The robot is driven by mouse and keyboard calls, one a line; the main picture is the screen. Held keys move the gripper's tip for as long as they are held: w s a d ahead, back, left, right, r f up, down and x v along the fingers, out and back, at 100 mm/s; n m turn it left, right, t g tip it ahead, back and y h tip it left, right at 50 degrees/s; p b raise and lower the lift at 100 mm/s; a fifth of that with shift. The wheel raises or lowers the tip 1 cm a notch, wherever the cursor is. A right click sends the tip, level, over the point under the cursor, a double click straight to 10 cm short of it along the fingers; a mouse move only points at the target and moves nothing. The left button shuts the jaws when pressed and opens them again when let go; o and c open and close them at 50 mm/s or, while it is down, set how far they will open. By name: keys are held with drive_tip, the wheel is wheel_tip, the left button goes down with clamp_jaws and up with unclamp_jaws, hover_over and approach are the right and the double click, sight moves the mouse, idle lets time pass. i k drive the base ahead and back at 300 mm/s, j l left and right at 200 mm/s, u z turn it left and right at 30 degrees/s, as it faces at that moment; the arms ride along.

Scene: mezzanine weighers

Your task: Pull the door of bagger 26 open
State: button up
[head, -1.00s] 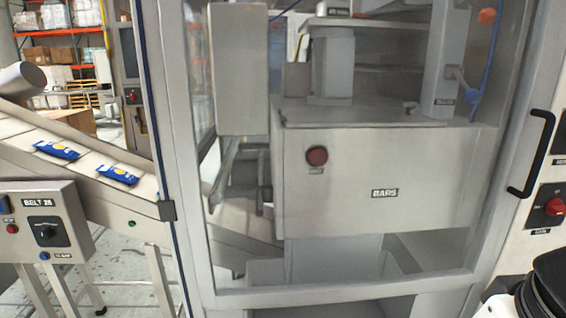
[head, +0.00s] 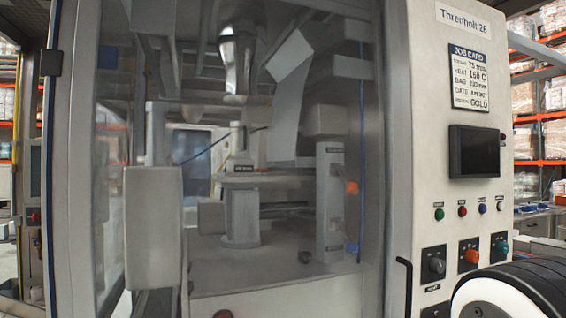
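The door (head: 374,130) of the bagger is a tall clear pane in a grey metal frame, and it looks shut. The top of its black handle (head: 404,275) shows at the bottom of the head view, near the door's right edge; the rest is cut off. The bagger's side panel (head: 420,120) reads "Threnholt 26". A black and white part of my arm fills the lower right corner. My gripper is not in view.
The panel carries a job card (head: 468,74), a dark screen (head: 474,151), several small buttons and rotary knobs, one of them red (head: 470,256). Machine parts stand behind the pane. Orange shelving (head: 553,140) is in the background.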

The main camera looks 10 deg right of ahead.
sight(324, 61)
drive_tip(key=l+z, duration=0.25)
drive_tip(key=l, duration=0.2)
drive_tip(key=i+l+z, duration=0.1)
drive_tip(key=l+z, duration=0.15)
drive_tip(key=l, duration=0.15)
drive_tip(key=i+l+z, duration=0.25)
drive_tip(key=l, duration=0.2)
drive_tip(key=k+u, duration=0.1)
drive_tip(key=u, duration=1.3)
